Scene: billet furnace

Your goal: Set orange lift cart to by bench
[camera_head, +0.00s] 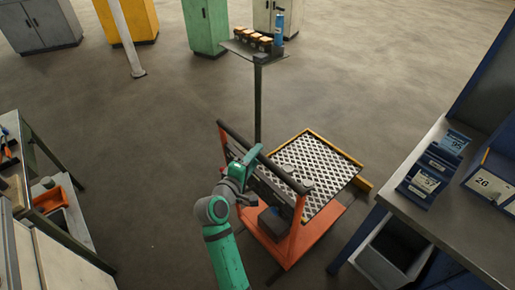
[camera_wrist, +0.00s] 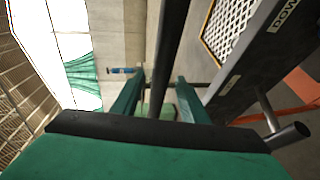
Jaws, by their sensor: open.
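The orange lift cart (camera_head: 296,246) stands on the floor in the middle of the head view. It has a patterned platform (camera_head: 318,172) and a dark push handle (camera_head: 238,136) on its near left side. My gripper (camera_head: 247,160) is at this handle. In the wrist view my gripper (camera_wrist: 160,88) is open, and the dark handle bar (camera_wrist: 167,45) runs between its two green fingers. I cannot tell whether either finger touches the bar. A grey-topped bench (camera_head: 455,215) stands to the right of the cart, with a floor gap between them.
Blue label bins (camera_head: 426,182) sit on the right bench, and a grey bin (camera_head: 390,255) is under it. A post stand (camera_head: 258,100) with a small tray is behind the cart. Another bench (camera_head: 50,150) is at left. Cabinets (camera_head: 205,25) line the back. Open floor lies left of the cart.

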